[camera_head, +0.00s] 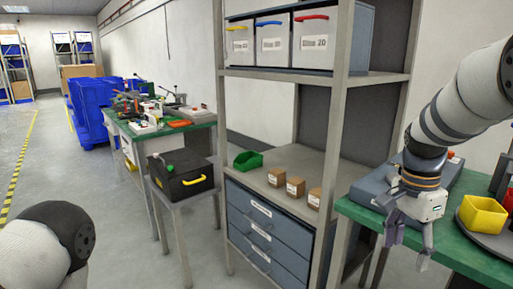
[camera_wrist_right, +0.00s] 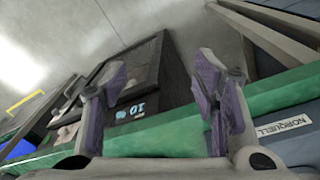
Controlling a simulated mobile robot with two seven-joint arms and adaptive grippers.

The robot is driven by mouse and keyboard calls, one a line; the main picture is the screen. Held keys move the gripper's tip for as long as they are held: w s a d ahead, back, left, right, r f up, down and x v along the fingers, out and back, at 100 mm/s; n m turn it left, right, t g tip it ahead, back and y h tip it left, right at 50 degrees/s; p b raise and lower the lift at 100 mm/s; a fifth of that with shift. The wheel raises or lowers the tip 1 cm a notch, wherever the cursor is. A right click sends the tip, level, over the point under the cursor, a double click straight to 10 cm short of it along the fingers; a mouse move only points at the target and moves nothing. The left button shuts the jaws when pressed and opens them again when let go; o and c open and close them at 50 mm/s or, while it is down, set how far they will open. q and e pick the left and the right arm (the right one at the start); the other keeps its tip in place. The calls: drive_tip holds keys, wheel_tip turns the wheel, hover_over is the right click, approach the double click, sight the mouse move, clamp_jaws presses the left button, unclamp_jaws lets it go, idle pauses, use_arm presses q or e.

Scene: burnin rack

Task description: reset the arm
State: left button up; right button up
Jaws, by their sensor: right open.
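My right arm comes in from the right in the head view. Its gripper (camera_head: 408,240) hangs fingers down in front of the left end of the green-topped table (camera_head: 456,243), open and empty. In the right wrist view the two purple-padded fingers of this gripper (camera_wrist_right: 165,100) stand apart with nothing between them. The table's green edge (camera_wrist_right: 160,140) runs behind the fingers there. Of my left arm only a white and dark link shows at the lower left of the head view; its gripper is out of frame.
A grey shelf rack (camera_head: 342,140) with drawers stands left of the right gripper. It holds several small boxes and a green bin (camera_head: 248,160). A yellow bin (camera_head: 482,215) stands on the table at right. A black case (camera_head: 181,176) sits on a stand. Floor at left is clear.

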drive_tip(key=s+f+n+g, duration=0.1)
drive_tip(key=s+f+n, duration=0.2)
drive_tip(key=s+f, duration=0.6)
drive_tip(key=s+f+n, duration=0.4)
drive_tip(key=s+f, duration=0.1)
drive_tip(key=f, duration=0.8)
drive_tip(key=s+a+f+n, duration=0.2)
drive_tip(key=s+a+n, duration=0.1)
drive_tip(key=s, duration=0.8)
drive_tip(key=s+a+f+n, duration=0.3)
drive_tip(key=s+a+n, duration=0.1)
drive_tip(key=s, duration=0.7)
drive_tip(key=shift+n+y, duration=0.3)
drive_tip(key=shift+n, duration=0.2)
drive_tip(key=shift+w, duration=0.1)
